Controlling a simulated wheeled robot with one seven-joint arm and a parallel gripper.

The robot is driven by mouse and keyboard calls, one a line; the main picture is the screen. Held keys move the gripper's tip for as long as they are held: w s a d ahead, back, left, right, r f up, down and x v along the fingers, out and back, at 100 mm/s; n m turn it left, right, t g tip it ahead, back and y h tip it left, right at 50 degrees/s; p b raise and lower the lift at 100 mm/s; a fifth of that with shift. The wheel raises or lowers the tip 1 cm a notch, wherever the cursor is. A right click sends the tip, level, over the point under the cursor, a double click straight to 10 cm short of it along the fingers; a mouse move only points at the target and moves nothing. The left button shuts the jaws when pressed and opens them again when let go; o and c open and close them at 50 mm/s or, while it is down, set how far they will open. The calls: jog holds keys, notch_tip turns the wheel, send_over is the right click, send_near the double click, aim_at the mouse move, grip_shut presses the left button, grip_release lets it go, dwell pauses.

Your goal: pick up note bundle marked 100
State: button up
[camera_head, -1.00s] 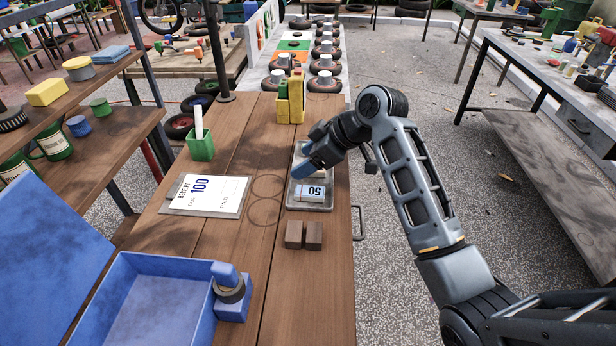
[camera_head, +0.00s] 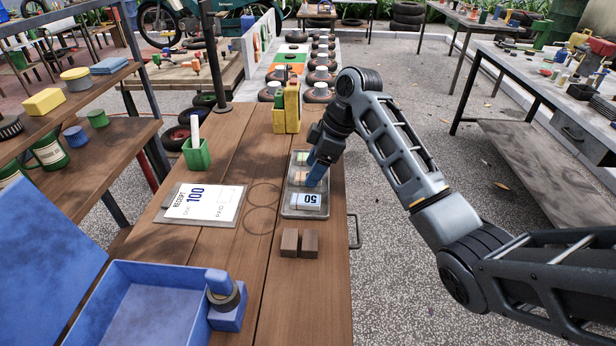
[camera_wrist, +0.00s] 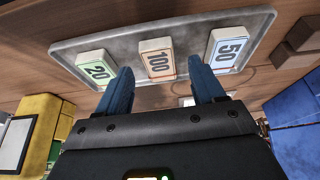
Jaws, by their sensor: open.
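The note bundle marked 100 (camera_wrist: 158,62) is white with an orange-brown print and lies in the middle of a grey metal tray (camera_wrist: 110,45). In the wrist view it shows between and beyond my two blue fingertips. In the head view the tray (camera_head: 321,212) lies on the wooden bench, and my gripper (camera_head: 315,178) is over its middle, hiding most of the 100 bundle. My gripper, also seen in the wrist view (camera_wrist: 163,82), is open and empty. The bundle marked 20 (camera_wrist: 96,68) and the bundle marked 50 (camera_wrist: 228,52) lie on either side of the 100 bundle.
A receipt sheet (camera_head: 205,203) printed 100 lies left of the tray. A blue box (camera_head: 140,300) is at the front left.

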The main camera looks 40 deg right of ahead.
jog(key=shift+x, duration=0.8)
jog(key=shift+c, duration=0.3)
jog(key=c, duration=1.1)
